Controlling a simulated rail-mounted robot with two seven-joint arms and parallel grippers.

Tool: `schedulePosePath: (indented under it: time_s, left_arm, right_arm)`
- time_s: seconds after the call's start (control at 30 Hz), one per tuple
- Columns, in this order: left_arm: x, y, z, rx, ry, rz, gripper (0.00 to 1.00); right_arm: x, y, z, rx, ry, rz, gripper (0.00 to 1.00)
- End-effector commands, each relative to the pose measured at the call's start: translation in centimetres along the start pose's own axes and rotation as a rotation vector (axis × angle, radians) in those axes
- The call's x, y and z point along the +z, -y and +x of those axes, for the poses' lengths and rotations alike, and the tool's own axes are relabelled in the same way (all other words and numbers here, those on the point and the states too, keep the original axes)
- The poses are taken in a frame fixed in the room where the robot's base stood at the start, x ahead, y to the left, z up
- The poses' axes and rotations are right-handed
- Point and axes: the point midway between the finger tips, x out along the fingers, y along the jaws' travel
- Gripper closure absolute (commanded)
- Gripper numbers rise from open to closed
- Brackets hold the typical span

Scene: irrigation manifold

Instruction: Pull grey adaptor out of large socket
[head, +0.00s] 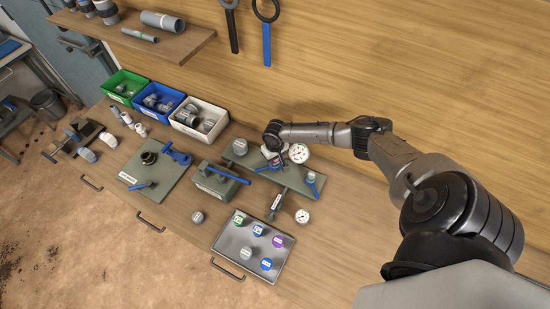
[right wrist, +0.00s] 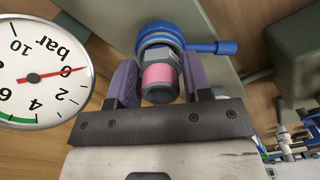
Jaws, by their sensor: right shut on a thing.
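In the right wrist view, a grey adaptor with a pink band (right wrist: 159,75) sits between the two purple pads of my right gripper (right wrist: 157,82). The gripper is shut on it. A blue ring with a side lever (right wrist: 165,37) surrounds the fitting just beyond the adaptor; I cannot tell whether the adaptor is still seated in the socket. In the head view my right gripper (head: 277,156) is at the back of the green manifold plate (head: 290,178), and it hides the adaptor and socket there. My left gripper is not in view.
A pressure gauge (head: 299,153) stands close to the right gripper and fills the left of the wrist view (right wrist: 40,65). Another gauge (head: 302,216) lies on the bench. A metal tray (head: 243,266) holds several coloured caps. Green, blue and white bins (head: 204,132) stand behind.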

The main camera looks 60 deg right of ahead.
Motion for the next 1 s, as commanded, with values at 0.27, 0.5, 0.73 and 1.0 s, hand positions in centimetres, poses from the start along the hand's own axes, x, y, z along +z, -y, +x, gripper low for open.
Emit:
schedulePosePath:
  time_s: [0.27,0.5,0.73,1.0]
  left_arm:
    - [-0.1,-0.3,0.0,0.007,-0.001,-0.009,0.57]
    - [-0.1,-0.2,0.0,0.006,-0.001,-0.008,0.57]
    - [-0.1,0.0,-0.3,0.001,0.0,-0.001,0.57]
    - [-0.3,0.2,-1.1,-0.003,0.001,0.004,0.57]
  right_arm:
    - [0.0,0.0,0.0,0.0,0.0,0.0,0.68]
    - [0.0,0.0,0.0,0.0,0.0,0.0,0.84]
    - [0.0,0.0,-0.3,0.0,0.0,0.0,0.84]
    - [0.0,0.0,-1.0,0.0,0.0,0.001,0.84]
